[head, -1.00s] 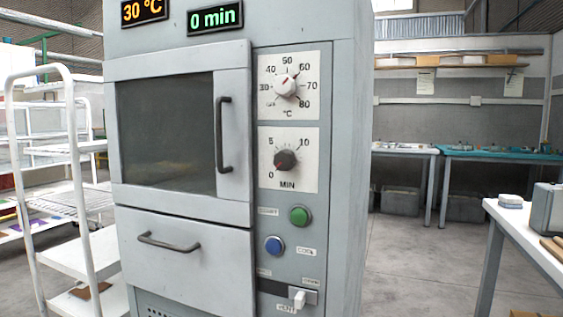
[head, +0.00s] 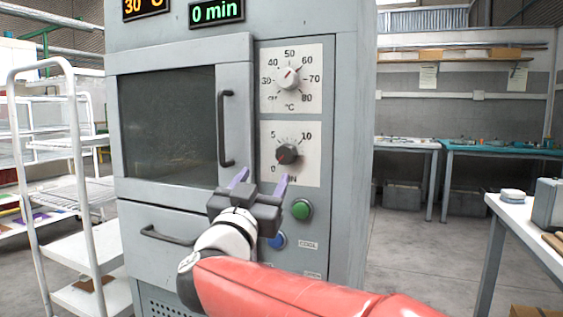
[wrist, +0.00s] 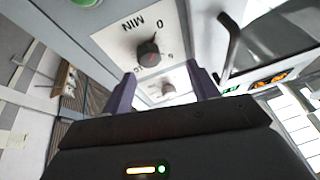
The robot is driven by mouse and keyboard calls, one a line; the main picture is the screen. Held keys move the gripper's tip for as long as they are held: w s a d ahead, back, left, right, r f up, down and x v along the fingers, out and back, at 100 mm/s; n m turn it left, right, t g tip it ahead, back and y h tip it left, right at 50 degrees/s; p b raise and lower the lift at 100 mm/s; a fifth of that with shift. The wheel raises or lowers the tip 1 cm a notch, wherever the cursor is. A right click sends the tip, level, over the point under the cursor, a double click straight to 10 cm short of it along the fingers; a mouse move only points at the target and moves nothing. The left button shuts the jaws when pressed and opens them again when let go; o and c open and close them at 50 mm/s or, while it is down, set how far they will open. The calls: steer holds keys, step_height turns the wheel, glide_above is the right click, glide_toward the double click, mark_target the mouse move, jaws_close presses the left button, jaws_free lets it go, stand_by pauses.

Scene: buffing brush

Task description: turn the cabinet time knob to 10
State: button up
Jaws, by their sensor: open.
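The time knob (head: 287,153) is a dark round knob on a white plate marked 0, 5, 10 and MIN on the cabinet (head: 345,200). Its red mark points to the lower left, near 0. The green display (head: 216,11) reads 0 min. My gripper (head: 260,180) is open and empty, just below and left of the time knob, its purple fingers pointing at the panel. In the wrist view the time knob (wrist: 149,53) lies beyond the fingers (wrist: 163,92), apart from them.
The temperature knob (head: 290,78) sits above the time knob. The door handle (head: 226,128) is close on the left. A white rack (head: 60,180) stands left, a table (head: 530,215) right.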

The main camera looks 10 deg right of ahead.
mark_target(284, 157)
steer(key=w+d+r+h, duration=0.1)
steer(key=w+d+r+m+g, duration=0.1)
steer(key=w+d, duration=0.1)
steer(key=w+d+r+h+p, duration=0.1)
steer(key=w, duration=0.1)
steer(key=shift+d+m+g+h, duration=0.3)
steer(key=shift+d+m, duration=0.05)
steer(key=shift+m, duration=0.05)
steer(key=c, duration=1)
